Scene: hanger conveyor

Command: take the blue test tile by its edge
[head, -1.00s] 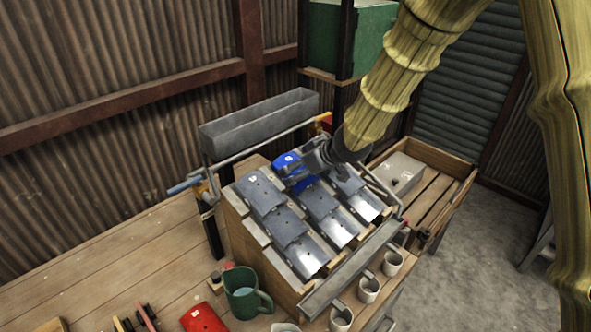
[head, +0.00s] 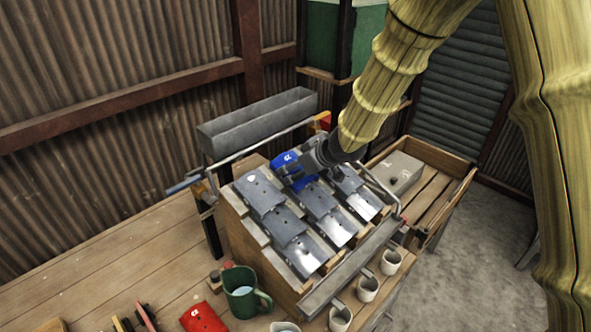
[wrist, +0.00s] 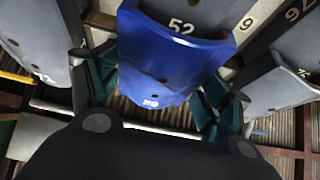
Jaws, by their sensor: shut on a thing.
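The blue test tile (head: 284,166) is at the top of the middle column of the sloped rack, with a pale mark near its upper edge. It also fills the middle of the wrist view (wrist: 165,68), below a grey tile numbered 52 (wrist: 185,10). My gripper (head: 302,170) is at the tile, coming from the upper right. In the wrist view its teal finger pads (wrist: 160,88) flank the tile's two side edges, and it is shut on the tile. The dark gripper body hides the bottom of the wrist view, and the gripper covers part of the tile in the head view.
Grey tiles (head: 259,190) overlap in columns on the wooden rack (head: 240,228). A metal trough (head: 258,120) and a rail stand behind it. White cups (head: 367,289) are along the front, with a green mug (head: 241,293) and red tile (head: 203,318) at the lower left.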

